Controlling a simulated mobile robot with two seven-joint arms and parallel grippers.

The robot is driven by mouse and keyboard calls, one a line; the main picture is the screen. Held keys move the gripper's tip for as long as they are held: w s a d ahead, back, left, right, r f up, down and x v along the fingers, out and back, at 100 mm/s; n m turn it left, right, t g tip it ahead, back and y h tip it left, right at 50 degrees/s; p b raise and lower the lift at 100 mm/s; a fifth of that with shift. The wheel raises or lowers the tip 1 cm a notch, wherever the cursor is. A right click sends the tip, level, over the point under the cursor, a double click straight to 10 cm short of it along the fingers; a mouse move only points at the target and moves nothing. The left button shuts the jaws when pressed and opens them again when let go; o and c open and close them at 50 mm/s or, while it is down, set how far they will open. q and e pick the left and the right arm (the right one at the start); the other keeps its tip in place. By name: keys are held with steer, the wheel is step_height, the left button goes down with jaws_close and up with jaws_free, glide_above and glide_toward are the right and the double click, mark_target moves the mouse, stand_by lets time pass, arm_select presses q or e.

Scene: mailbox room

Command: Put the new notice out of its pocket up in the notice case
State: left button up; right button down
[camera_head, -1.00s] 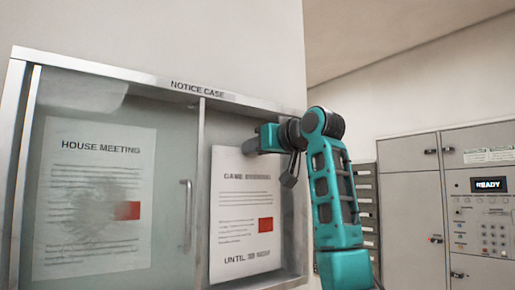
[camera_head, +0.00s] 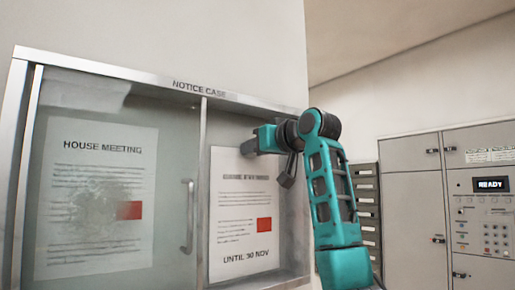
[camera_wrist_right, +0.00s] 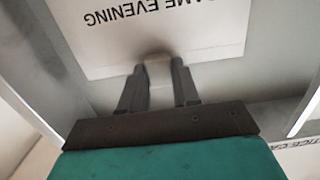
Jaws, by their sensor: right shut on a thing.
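The new notice (camera_head: 235,205), a white sheet with a red block and "UNTIL 30 NOV", stands upright in the right, uncovered half of the notice case (camera_head: 204,92). My right gripper (camera_head: 247,147) is at its upper edge, shut on it. In the right wrist view the fingers (camera_wrist_right: 159,82) meet the edge of the notice (camera_wrist_right: 200,28), beside the words "GAME EVENING". Whether its back touches the case's back panel I cannot tell. My left gripper is not in view.
A glass pane with an upright handle (camera_head: 188,215) covers the left half, over a "HOUSE MEETING" sheet (camera_head: 95,215). The case's frame borders the opening closely. Slotted shelves (camera_head: 366,215) and a grey cabinet (camera_head: 408,210) with a "READY" display stand to the right.

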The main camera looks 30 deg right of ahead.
steer(key=shift+w, duration=0.1)
steer(key=shift+r, duration=0.1)
steer(key=c, duration=1)
jaws_free()
steer(key=shift+s, duration=0.2)
steer(key=shift+o, duration=1.3)
steer(key=s+d+b, duration=0.1)
steer(key=s+b, duration=0.2)
steer(key=s, duration=0.9)
steer(key=shift+s+r, duration=0.4)
steer(key=shift+r, duration=0.05)
